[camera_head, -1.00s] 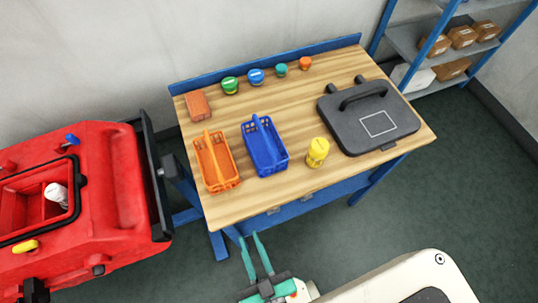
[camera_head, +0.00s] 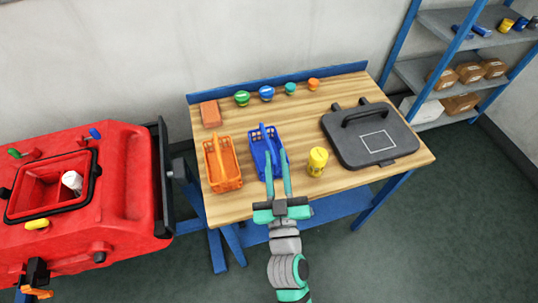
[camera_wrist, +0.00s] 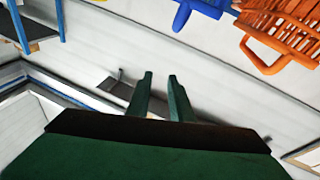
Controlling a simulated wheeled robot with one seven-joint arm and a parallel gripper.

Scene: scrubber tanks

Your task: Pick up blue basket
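The blue basket (camera_head: 259,147) stands on the wooden workbench (camera_head: 240,205), just right of the orange basket (camera_head: 222,165). Its raised middle handle shows in the head view. In the wrist view, part of the blue basket (camera_wrist: 205,7) is cut off by the top edge. My gripper (camera_head: 276,153) is open and empty, its fingers spread. In the head view the fingers overlap the basket's lower right part. In the wrist view my gripper (camera_wrist: 160,76) is clear of the basket, with nothing between the fingers.
A yellow container (camera_head: 317,162) stands right of my gripper, and a dark grey case (camera_head: 365,150) lies farther right. A brick (camera_head: 211,113) and several small jars line the back. A red machine (camera_head: 135,185) stands left of the bench. A shelf rack (camera_head: 425,75) stands right.

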